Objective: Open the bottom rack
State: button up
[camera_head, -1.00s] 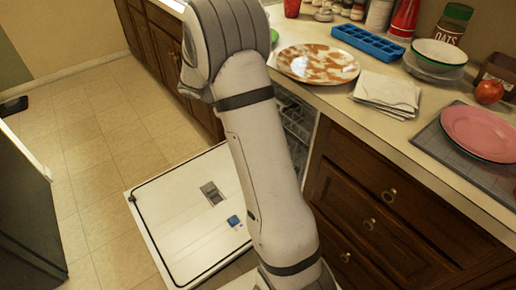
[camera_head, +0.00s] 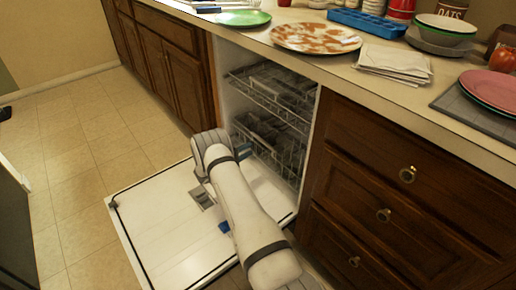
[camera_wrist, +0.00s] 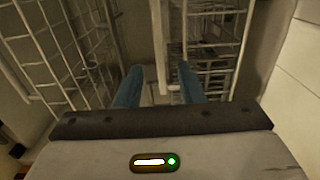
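The dishwasher stands open under the counter, its white door (camera_head: 165,225) folded down flat. The bottom rack (camera_head: 285,165), of pale wire, sits inside the cavity, below the upper rack (camera_head: 280,92). My gripper (camera_head: 243,152) is low in front of the bottom rack, its blue fingers pointing toward the rack's left front. In the wrist view my gripper (camera_wrist: 158,86) has its two blue fingers apart, with a pale wire or bar in line with the gap. Whether the fingers touch it I cannot tell. My arm hides part of the door.
Drawers with round knobs (camera_head: 384,215) stand right of the dishwasher, and wooden cabinets (camera_head: 165,65) left. The counter above holds a stained plate (camera_head: 315,38), napkins (camera_head: 397,63) and a blue ice tray (camera_head: 366,22). The tiled floor (camera_head: 75,150) at left is clear.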

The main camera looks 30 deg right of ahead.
aim_at(262, 142)
jog(key=d, duration=0.2)
jog(key=d+b, duration=0.1)
jog(key=d, duration=0.1)
jog(key=w+d, duration=0.1)
jog(key=d, duration=0.1)
jog(key=shift+d, duration=0.35)
jog(key=shift+s, duration=0.1)
jog(key=shift+c, duration=0.5)
grip_shut()
jog(key=shift+a, duration=0.15)
